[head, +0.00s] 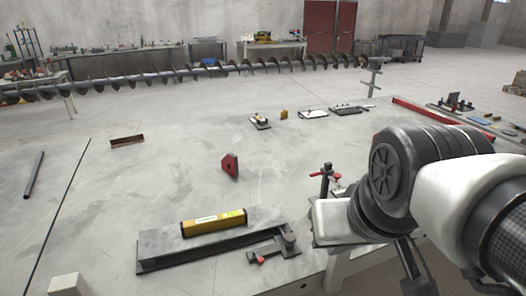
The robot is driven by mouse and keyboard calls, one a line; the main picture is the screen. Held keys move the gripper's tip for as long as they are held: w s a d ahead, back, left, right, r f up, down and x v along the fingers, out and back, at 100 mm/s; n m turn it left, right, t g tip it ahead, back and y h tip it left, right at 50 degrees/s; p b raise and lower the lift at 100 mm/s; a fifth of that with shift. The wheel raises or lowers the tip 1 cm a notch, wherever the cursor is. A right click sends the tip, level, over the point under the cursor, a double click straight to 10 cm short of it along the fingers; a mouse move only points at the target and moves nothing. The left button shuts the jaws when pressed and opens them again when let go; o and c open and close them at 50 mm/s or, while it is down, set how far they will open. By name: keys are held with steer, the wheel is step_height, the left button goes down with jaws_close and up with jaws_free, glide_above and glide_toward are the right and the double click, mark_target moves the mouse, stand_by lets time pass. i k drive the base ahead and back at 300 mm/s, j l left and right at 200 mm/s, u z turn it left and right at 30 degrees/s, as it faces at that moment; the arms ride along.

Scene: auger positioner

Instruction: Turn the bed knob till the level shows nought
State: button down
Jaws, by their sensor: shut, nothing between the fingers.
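A yellow level (213,222) lies lengthwise on a grey metal bar (165,253) at the front of the table. Its reading is too small to tell. A dark fitting with a red tip (261,260) sits at the bar's right end. A dark upright post with a red handle (327,169) stands further right, close to my arm. I cannot tell which of these is the bed knob. My arm comes in from the right, and the white end part of my gripper (335,220) is just below the red-handled post. Its fingertips are hidden; nothing held shows.
A red block (230,165) stands mid-table, with a brown tray (127,140) and a dark rod (34,174) to the left. Small parts (314,113) lie further back. A long auger (200,72) spans the rear. The table is otherwise largely bare.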

mark_target(290, 238)
steer(key=u, duration=0.75)
steer(key=k+j+z, duration=0.15)
steer(key=j, duration=0.25)
steer(key=i+l, duration=0.15)
steer(key=l, duration=0.2)
steer(key=i+l, duration=0.2)
steer(key=l, duration=0.15)
steer(key=i+l, duration=0.15)
steer(key=l, duration=0.15)
steer(key=i+l, duration=0.2)
steer(key=l, duration=0.15)
